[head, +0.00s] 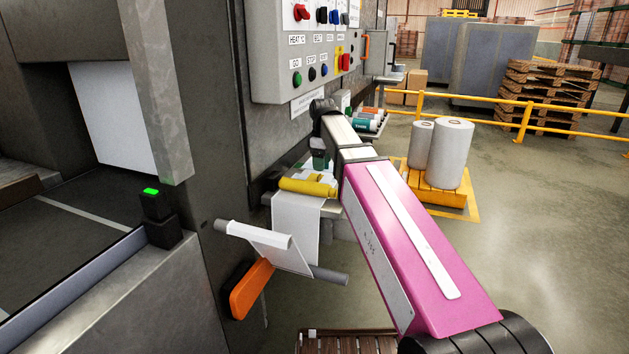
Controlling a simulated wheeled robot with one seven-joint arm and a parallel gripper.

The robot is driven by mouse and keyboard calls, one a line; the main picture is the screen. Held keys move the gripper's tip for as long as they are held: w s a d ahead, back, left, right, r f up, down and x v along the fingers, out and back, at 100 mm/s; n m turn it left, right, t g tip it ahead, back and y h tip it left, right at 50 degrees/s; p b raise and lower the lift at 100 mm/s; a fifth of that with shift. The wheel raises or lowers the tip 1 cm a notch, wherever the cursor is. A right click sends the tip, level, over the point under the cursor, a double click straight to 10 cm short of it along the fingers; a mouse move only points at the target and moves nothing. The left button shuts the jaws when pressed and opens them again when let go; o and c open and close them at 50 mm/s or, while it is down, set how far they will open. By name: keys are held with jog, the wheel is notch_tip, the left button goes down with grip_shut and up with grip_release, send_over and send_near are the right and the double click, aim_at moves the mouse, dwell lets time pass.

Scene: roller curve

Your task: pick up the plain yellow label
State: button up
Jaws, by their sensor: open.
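A yellow, roll-shaped thing (308,187) lies at the front of a small grey shelf on the machine's side. I cannot make out a flat plain yellow label apart from it; the things behind it are small and partly hidden by my arm.
A white sheet (297,228) hangs from the shelf's front. Below it, a grey bar with a white sheet (262,238) and an orange handle (250,288) stick out. A control panel (315,45) is above the shelf. Bottles (367,122) stand behind my arm.

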aim_at(320, 175)
jog(key=shift+w+a+f, duration=0.15)
jog(key=shift+a+f, duration=0.05)
jog(key=shift+f, duration=1.2)
jog(key=shift+w+a+f, duration=0.1)
jog(key=shift+a+f, duration=0.1)
jog(key=shift+f, duration=1.15)
jog(key=c, duration=1)
